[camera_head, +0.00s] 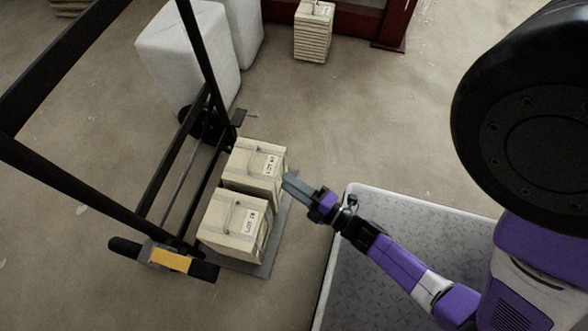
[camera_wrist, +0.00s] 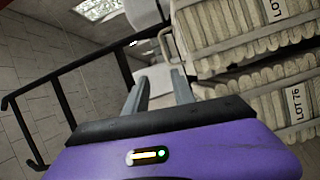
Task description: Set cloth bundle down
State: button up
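Two pale, strapped cloth bundles with white LOT labels sit side by side on a grey plate (camera_head: 279,240) at the foot of a black-framed cart. The far bundle (camera_head: 246,163) and the near bundle (camera_head: 226,222) look upright. My gripper (camera_head: 288,181) is at the right side of the far bundle. In the wrist view, its two fingers (camera_wrist: 160,82) are apart, with nothing between them. Layered bundles (camera_wrist: 225,30) fill the right of that view, beside the fingers. I cannot tell whether a finger touches the far bundle.
The cart's black frame (camera_head: 70,183) rises on the left. Large white wrapped blocks (camera_head: 188,50) stand behind it. Another stacked bundle (camera_head: 313,38) is on the floor at the back, near a red frame (camera_head: 396,25). A grey textured platform (camera_head: 350,270) lies under my arm. Open floor lies between.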

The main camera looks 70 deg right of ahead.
jog(key=s+a+r+m+y, duration=0.2)
jog(key=a+r+m, duration=0.2)
jog(key=r, duration=0.3)
jog(key=s+a+r+m+g+y, duration=0.1)
jog(key=a+r+m, duration=0.3)
jog(key=r, duration=0.4)
jog(key=s+a+r+m+g+y, duration=0.1)
jog(key=s+a+r+m+y, duration=0.2)
jog(key=r, duration=0.5)
jog(key=shift+s+a+m, duration=0.35)
jog(key=shift+a+m, duration=0.45)
jog(key=shift+a, duration=0.25)
jog(key=shift+r, duration=0.1)
